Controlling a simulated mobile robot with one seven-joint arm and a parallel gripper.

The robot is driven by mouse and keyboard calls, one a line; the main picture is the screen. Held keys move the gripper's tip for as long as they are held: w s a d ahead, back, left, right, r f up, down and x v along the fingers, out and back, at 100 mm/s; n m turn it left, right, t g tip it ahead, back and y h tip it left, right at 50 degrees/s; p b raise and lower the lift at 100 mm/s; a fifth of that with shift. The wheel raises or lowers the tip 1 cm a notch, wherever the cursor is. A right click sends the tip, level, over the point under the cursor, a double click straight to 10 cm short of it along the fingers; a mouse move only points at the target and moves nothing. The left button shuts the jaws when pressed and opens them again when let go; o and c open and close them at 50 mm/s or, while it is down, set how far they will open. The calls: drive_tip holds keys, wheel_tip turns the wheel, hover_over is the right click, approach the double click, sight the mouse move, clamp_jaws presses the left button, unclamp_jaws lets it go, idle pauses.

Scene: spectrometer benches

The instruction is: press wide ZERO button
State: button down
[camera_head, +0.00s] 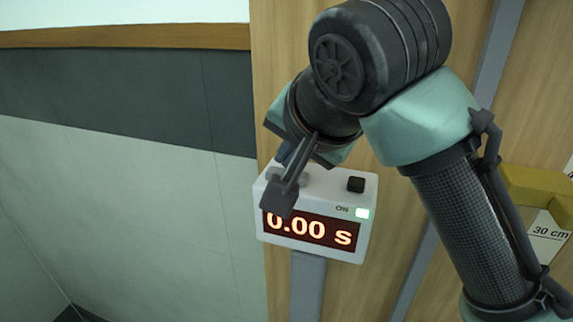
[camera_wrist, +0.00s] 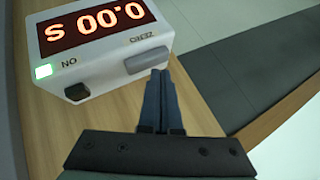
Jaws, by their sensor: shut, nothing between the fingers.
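A white timer box (camera_head: 315,250) shows a lit display (camera_head: 312,232) reading 0.00 s. In the wrist view the box is upside down at the upper left, with its display (camera_wrist: 92,24). The wide grey ZERO button (camera_wrist: 147,60) is on the face beside the ZERO label (camera_wrist: 115,40). My gripper (camera_wrist: 159,74) is shut and empty, its dark fingertips at the near right edge of that button. I cannot tell whether they touch it. In the head view my arm's end partly hides the box's top and display.
A small black button (camera_head: 356,185) is at the other end of the box, near a lit green ON light (camera_head: 362,213). The box stands on a wooden bench (camera_wrist: 65,130). A yellow piece (camera_head: 535,187) with a 30 cm label is at the right.

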drive_tip(key=shift+r, duration=0.35)
wheel_tip(320, 180, up, 6)
drive_tip(key=p, duration=0.5)
drive_tip(key=shift+f+p, duration=0.15)
drive_tip(key=shift+p, duration=0.2)
idle(0.3)
